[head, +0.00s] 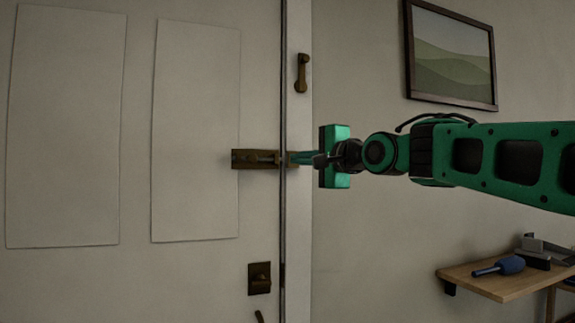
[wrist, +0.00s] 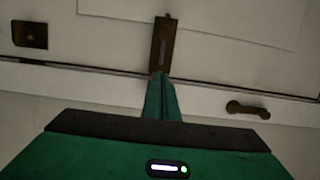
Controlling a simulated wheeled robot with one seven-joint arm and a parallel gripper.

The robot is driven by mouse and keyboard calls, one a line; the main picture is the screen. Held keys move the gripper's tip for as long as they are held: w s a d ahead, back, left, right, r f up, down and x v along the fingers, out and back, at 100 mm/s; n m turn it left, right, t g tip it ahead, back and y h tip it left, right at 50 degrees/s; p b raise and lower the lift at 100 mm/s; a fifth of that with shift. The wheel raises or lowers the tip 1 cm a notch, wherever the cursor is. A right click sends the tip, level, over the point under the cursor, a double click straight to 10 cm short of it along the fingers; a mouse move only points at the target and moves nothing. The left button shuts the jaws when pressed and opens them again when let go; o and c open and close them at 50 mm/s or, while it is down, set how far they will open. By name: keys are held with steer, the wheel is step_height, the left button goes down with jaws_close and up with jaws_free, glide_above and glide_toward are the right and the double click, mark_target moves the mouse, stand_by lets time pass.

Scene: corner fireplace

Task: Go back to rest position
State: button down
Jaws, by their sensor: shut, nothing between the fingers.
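My green arm reaches in from the right in the head view. My gripper (head: 298,158) is shut and empty, with its fingertips at a brass slide latch (head: 255,159) on the edge of a white door (head: 140,280). In the wrist view the shut fingers of my gripper (wrist: 160,80) point at the end of the latch (wrist: 163,45). I cannot tell whether the fingertips touch it. The fingers hide part of the latch near the door's edge.
A brass handle (head: 302,73) is on the frame above the latch. A lock plate (head: 259,278) sits lower on the door. A framed picture (head: 451,55) hangs on the wall. A wooden shelf (head: 500,283) at lower right holds a blue tool (head: 508,265).

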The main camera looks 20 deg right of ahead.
steer(key=shift+s, duration=0.5)
steer(key=s+d+f+n+g+h, duration=0.1)
steer(key=s+d+f+g, duration=0.2)
steer(key=f, duration=0.6)
steer(key=s+d+f+n+g+h, duration=0.1)
steer(key=s+d+f+g+h, duration=0.15)
steer(key=f, duration=0.55)
steer(key=s+d+f+n+g, duration=0.2)
steer(key=d+f, duration=0.1)
steer(key=f, duration=0.6)
steer(key=s+f+n+g, duration=0.2)
steer(key=s+f+g, duration=0.3)
steer(key=s+f, duration=0.5)
steer(key=s+f+n+g, duration=0.3)
steer(key=s+f+g, duration=0.2)
steer(key=s+f, duration=0.6)
steer(key=s, duration=0.5)
steer(key=shift+s+d+f+n, duration=0.15)
steer(key=shift+s+f+n, duration=0.05)
steer(key=shift+s+n, duration=0.15)
steer(key=shift+y, duration=0.25)
